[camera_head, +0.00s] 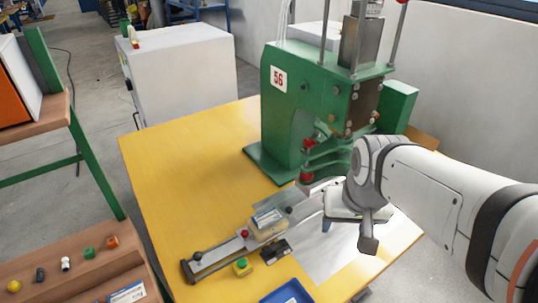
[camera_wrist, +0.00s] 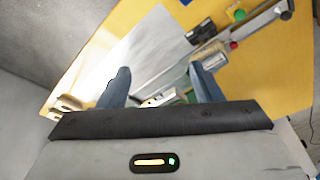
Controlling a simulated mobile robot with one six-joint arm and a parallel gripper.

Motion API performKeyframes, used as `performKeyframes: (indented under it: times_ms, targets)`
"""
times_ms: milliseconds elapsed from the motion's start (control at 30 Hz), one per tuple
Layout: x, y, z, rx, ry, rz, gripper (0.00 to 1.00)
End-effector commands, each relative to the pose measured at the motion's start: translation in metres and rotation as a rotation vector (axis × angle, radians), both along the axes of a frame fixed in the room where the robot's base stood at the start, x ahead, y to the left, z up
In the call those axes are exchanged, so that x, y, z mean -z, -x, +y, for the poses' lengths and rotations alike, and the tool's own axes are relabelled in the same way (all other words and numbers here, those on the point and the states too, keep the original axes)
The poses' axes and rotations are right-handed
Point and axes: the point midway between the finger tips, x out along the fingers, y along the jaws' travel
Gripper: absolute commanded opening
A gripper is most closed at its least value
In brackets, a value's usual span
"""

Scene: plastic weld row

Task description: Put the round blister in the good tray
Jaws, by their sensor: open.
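My gripper (camera_head: 328,222) hangs over the right part of the yellow table, in front of the green machine. In the wrist view its two blue-grey fingers are spread apart (camera_wrist: 160,72), with nothing clearly held between them. A pale, labelled block (camera_head: 268,222) sits on the metal slide; I cannot tell whether it is or holds a blister. No round blister can be made out for certain. A blue tray (camera_head: 270,295) with a label is cut off at the bottom edge of the head view. I cannot read whether it is the good tray.
The green press marked 56 (camera_head: 281,110) stands at the back of the yellow table (camera_head: 165,170). The metal slide (camera_head: 218,253) runs towards the press. A yellow-green button box (camera_head: 242,267) and a dark box (camera_head: 276,251) sit beside it. A pale sheet (camera_head: 335,258) lies at right.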

Motion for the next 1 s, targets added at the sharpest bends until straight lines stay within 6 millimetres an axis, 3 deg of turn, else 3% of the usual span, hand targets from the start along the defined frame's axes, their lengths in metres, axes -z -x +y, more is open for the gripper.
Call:
performKeyframes:
  times_ms: [100, 267, 467, 600, 800, 1000]
  targets:
    - [-0.004, -0.039, 0.011, 0.096, -0.028, 0.037, 0.67]
    - [0.006, -0.094, 0.033, 0.257, -0.064, 0.083, 0.67]
    - [0.04, -0.157, 0.068, 0.457, -0.092, 0.135, 0.67]
    - [0.077, -0.192, 0.096, 0.598, -0.103, 0.17, 0.67]
    - [0.136, -0.224, 0.132, 0.777, -0.105, 0.206, 0.67]
    - [0.174, -0.235, 0.152, 0.882, -0.104, 0.221, 0.67]
